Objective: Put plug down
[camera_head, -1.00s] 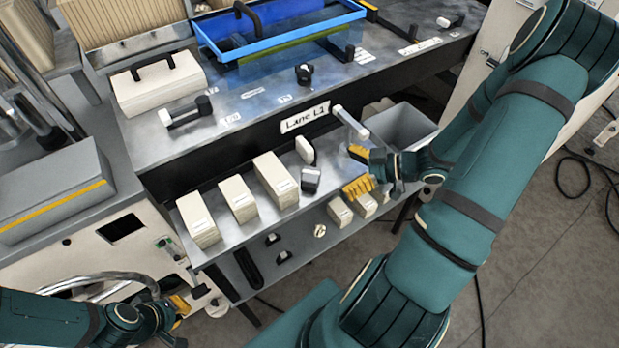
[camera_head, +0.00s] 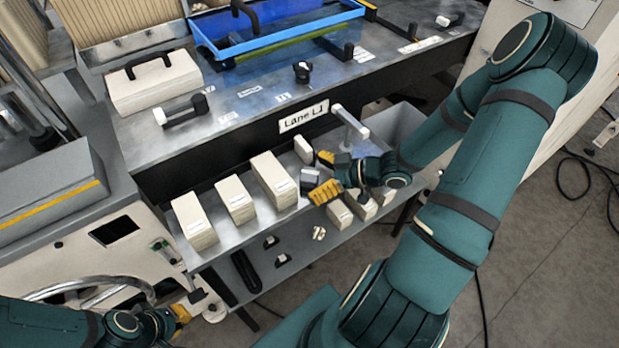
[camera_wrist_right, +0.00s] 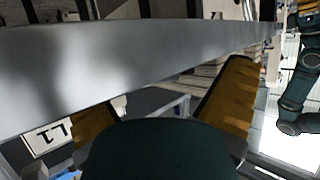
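I cannot tell for certain which thing is the plug. A small grey block with a light side (camera_head: 311,179) sits on the lower shelf, right of the tall cream boxes; it may be the plug. My right gripper (camera_head: 326,174) is low over this shelf, its yellow fingertips apart and close to the block's right side.
Tall cream boxes (camera_head: 236,199) stand left of the block, a small white piece (camera_head: 304,150) behind it. Smaller boxes (camera_head: 340,214) sit below my right gripper. A grey bin (camera_head: 397,126) is at right. The upper bench holds a blue tray (camera_head: 226,50).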

